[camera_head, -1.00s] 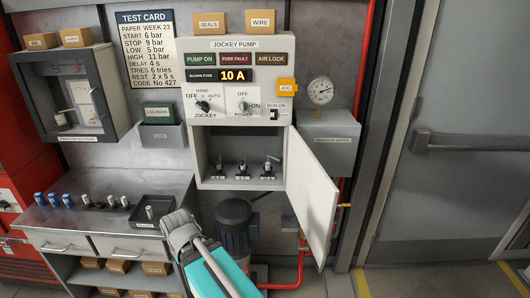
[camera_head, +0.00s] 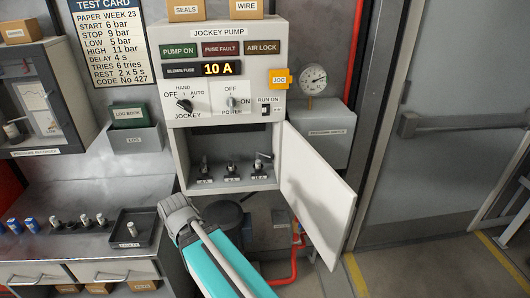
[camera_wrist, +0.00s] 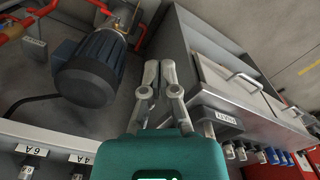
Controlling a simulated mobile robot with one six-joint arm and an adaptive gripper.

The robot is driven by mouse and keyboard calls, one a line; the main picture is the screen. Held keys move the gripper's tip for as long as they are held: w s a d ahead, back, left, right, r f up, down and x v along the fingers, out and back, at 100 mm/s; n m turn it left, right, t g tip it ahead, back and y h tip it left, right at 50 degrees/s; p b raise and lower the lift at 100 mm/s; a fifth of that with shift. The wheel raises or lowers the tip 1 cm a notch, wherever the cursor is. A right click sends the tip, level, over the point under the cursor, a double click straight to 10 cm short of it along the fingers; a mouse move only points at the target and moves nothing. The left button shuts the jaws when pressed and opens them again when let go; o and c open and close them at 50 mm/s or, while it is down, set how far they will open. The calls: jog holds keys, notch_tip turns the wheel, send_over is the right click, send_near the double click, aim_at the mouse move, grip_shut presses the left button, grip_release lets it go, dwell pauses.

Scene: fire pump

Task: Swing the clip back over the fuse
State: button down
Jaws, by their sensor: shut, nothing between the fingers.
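The open lower compartment of the jockey pump panel (camera_head: 181,157) holds three small fuse holders in a row. The left (camera_head: 206,170), middle (camera_head: 232,169) and right (camera_head: 258,163) holders each show metal and dark parts. The right one has a dark piece sticking up at a slant. Which clip is swung aside is too small to tell. My gripper (camera_head: 176,208) is below and left of the compartment, outside it. In the wrist view my gripper (camera_wrist: 159,66) has its fingers close together and empty. Labels 6A (camera_wrist: 31,150) and 4A (camera_wrist: 80,159) show at lower left there.
The white panel door (camera_head: 317,194) hangs open on the right. A dark tray (camera_head: 117,243) with one fuse is on the bench left of my gripper. Several loose fuses stand further left. The pump motor (camera_wrist: 91,68) is below the panel. The display reads 10 A.

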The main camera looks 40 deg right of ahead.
jog(key=shift+d, duration=0.15)
jog(key=w+d+r+m+t+h+p, duration=0.1)
jog(key=w+d+r+m+h+p, duration=0.1)
jog(key=d, duration=1)
jog(key=w+d+r+m+t+h+p, duration=0.1)
jog(key=w+d+r+m+h, duration=0.3)
jog(key=d, duration=0.9)
jog(key=w+d+r+m+t+h+p, duration=0.1)
jog(key=w+d+r+m+h+p, duration=0.3)
jog(key=w+d+r+m, duration=0.3)
jog(key=d+r+m, duration=0.1)
jog(key=d, duration=0.4)
jog(key=shift+w+d+r+t, duration=0.2)
jog(key=shift+w+d+t, duration=0.1)
jog(key=shift+w, duration=0.1)
jog(key=shift+w+f, duration=0.1)
jog(key=shift+b+x, duration=3)
jog(key=shift+x, duration=1.85)
jog(key=shift+a, duration=0.1)
